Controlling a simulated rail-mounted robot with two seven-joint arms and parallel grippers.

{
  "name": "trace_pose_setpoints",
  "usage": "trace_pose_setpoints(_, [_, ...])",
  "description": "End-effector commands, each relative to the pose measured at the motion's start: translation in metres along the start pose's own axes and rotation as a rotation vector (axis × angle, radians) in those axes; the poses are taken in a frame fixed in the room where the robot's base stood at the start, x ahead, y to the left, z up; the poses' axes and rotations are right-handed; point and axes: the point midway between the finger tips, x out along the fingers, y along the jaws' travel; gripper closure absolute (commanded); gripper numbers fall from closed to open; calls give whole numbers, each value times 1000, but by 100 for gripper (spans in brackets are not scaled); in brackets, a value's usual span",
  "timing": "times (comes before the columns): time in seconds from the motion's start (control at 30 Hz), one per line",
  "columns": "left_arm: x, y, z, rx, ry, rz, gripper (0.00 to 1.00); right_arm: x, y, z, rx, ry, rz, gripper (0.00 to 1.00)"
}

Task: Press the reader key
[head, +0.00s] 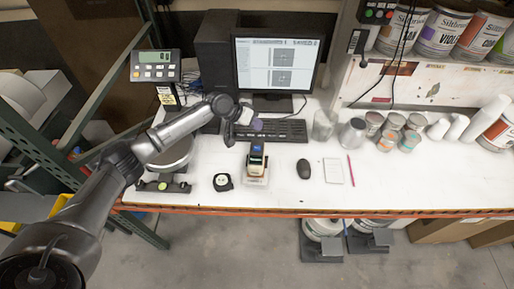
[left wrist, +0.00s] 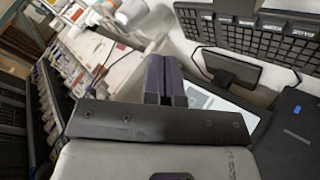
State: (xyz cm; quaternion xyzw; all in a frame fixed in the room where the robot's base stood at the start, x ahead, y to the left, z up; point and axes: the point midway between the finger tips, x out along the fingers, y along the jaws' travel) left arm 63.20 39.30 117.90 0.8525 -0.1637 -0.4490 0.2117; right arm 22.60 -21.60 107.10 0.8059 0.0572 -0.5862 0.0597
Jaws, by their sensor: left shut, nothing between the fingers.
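The reader (head: 256,160) is a small upright handheld device with a lit screen, standing in a pale base near the front of the white bench. My left gripper (head: 257,124) hangs above and just behind the reader, in front of the keyboard, apart from the reader as far as I can tell. Its dark purple fingers are together in the left wrist view (left wrist: 165,80), with nothing between them. I cannot make out the reader or its key in that view. My right gripper is not in view.
The keyboard (head: 280,131) and monitor (head: 276,65) stand behind the reader. A tape measure (head: 223,182) lies to its left and a mouse (head: 303,169) to its right. A round scale plate (head: 170,158) is further left. Cans and cups line the right side.

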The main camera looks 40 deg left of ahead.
Motion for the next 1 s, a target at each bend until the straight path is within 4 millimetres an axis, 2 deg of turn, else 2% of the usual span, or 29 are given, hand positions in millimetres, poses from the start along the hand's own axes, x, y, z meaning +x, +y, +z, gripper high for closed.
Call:
trace_pose_setpoints(0.37, [14, -10, 10, 1, -1, 0, 100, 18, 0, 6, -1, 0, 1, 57])
trace_pose_setpoints(0.77, [48, -36, 35, 0, -2, -2, 100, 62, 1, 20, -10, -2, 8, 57])
trace_pose_setpoints(1.0, [60, -44, 44, 0, 0, 0, 100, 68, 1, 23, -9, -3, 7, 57])
